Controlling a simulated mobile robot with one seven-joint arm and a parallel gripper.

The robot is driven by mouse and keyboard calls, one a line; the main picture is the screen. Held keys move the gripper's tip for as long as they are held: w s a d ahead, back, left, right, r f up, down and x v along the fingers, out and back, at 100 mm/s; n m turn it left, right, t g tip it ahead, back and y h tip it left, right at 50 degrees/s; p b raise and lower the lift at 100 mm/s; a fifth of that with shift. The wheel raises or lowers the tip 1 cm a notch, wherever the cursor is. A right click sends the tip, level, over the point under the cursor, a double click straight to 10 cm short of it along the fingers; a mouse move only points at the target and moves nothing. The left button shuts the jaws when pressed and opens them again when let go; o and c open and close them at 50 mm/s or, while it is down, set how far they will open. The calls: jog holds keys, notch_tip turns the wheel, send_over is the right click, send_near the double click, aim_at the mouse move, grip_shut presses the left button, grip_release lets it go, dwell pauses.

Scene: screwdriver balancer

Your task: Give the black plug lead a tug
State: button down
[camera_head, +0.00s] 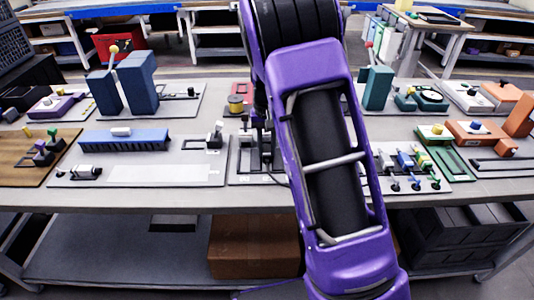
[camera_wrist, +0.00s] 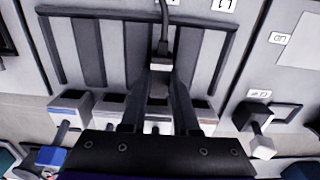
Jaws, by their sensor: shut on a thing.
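The black plug lead (camera_wrist: 164,14) shows at the top middle of the wrist view. Its dark plug end (camera_wrist: 161,47) sits between the fingertips of my gripper (camera_wrist: 160,66). My gripper is shut on the plug of the lead, over a grey panel with dark vertical slots (camera_wrist: 91,53). In the head view the panel (camera_head: 243,180) stands on the bench left of my purple arm, and my arm hides part of it. How far the plug sits in a socket is hidden by the fingers.
A row of small blocks, one with a blue lever (camera_wrist: 50,156), lies beside my fingers. A white-ended lever (camera_wrist: 263,147) stands to the right. In the head view, a blue ribbed block (camera_head: 124,140) lies left and small coloured levers (camera_head: 405,160) lie right on the bench.

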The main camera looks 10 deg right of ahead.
aim_at(267, 150)
jog(key=c, duration=0.6)
grip_release()
jog(key=shift+c, duration=0.2)
notch_tip(267, 150, up, 7)
jog(key=p, duration=0.5)
